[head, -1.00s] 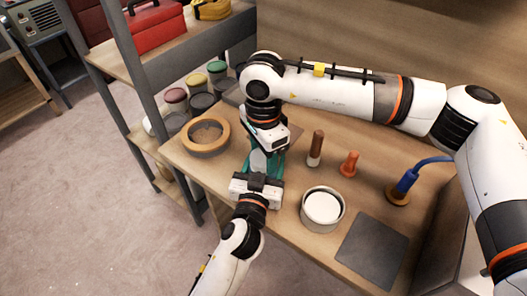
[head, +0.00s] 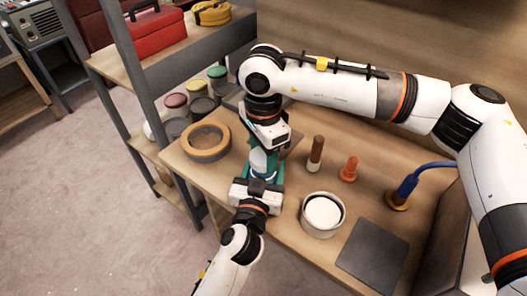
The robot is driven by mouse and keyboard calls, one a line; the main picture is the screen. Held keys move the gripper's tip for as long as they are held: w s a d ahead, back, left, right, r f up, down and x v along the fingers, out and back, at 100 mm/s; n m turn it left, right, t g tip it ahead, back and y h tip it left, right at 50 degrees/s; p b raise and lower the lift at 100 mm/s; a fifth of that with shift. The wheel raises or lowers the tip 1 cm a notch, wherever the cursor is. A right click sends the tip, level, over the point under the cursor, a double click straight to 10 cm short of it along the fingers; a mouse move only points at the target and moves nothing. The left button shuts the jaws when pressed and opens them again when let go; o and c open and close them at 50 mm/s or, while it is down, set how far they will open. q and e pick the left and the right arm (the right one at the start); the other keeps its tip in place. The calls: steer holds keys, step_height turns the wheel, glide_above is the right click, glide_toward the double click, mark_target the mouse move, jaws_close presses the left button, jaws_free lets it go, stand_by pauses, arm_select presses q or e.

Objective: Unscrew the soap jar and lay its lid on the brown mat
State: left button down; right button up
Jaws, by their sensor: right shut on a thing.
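The soap jar (head: 259,161), pale and bluish-white, stands between my two grippers in the middle of the head view, partly covered by them. My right gripper (head: 265,147) comes down from above and is shut at the jar's top; the lid there is mostly hidden by it. My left gripper (head: 262,178) reaches in from below at the jar's lower part, with teal finger parts beside the jar. Whether its jaws are closed on the jar is hidden. I cannot clearly make out a brown mat; a dark grey square mat (head: 372,256) lies at the front right.
A tan ring (head: 223,152) lies left of the jar. A white-filled tub (head: 322,215), a brown-handled tool (head: 316,153), an orange peg (head: 349,168) and a blue-necked item (head: 405,187) stand on the right. Shelves with several jars are at left.

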mark_target(264, 156)
steer(key=shift+r, duration=2)
arm_select(q)
steer(key=shift+c, duration=1.5)
jaws_free()
